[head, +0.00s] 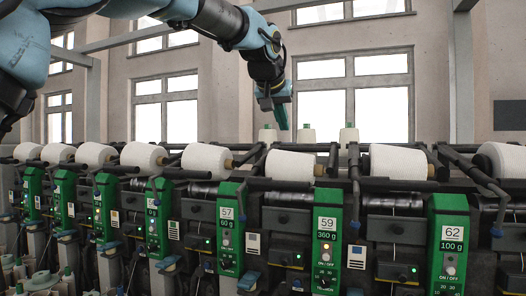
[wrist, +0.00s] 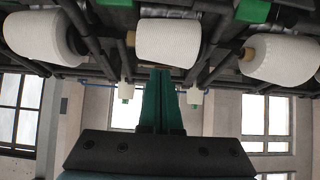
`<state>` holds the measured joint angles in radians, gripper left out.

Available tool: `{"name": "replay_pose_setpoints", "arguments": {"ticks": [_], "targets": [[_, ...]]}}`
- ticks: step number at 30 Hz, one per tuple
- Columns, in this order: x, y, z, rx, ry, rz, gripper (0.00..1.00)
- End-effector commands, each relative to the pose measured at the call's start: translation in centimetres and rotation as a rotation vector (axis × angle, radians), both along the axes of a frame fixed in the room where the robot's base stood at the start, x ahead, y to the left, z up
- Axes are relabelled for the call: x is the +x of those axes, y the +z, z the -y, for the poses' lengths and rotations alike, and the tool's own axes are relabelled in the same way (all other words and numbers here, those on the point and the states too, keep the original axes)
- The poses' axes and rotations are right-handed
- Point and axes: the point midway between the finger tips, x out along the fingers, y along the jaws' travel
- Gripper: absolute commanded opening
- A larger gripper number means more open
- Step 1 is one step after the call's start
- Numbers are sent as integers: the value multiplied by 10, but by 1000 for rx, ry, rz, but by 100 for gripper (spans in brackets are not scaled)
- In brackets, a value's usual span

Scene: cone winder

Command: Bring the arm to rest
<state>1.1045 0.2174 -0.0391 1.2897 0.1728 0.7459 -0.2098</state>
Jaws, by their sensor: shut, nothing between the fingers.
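My gripper (head: 281,118) hangs below my raised blue and black arm at the upper middle of the head view, fingers pointing down. Its green fingers are together and hold nothing; they also show in the wrist view (wrist: 162,82). The fingertips are above the back of the cone winder, near a row of small cones with green tops (head: 306,135). I cannot tell whether they are apart from everything behind them, but nothing is seen touching them.
The winder runs across the picture with white yarn cones (head: 290,165) along its top. Green numbered panels (head: 327,240) line its front. Black cone arms and bars stick out between the cones. A wall with windows (head: 383,93) stands behind. The wrist view also shows cones (wrist: 168,42).

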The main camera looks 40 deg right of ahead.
Motion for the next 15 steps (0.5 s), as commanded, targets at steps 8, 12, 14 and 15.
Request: {"name": "replay_pose_setpoints", "arguments": {"ticks": [8, 12, 14, 15], "targets": [[0, -1, 0, 1, 0, -1, 0], [0, -1, 0, 1, 0, -1, 0], [3, -4, -2, 4, 5, -3, 0], [7, -8, -5, 10, 13, -5, 0]]}}
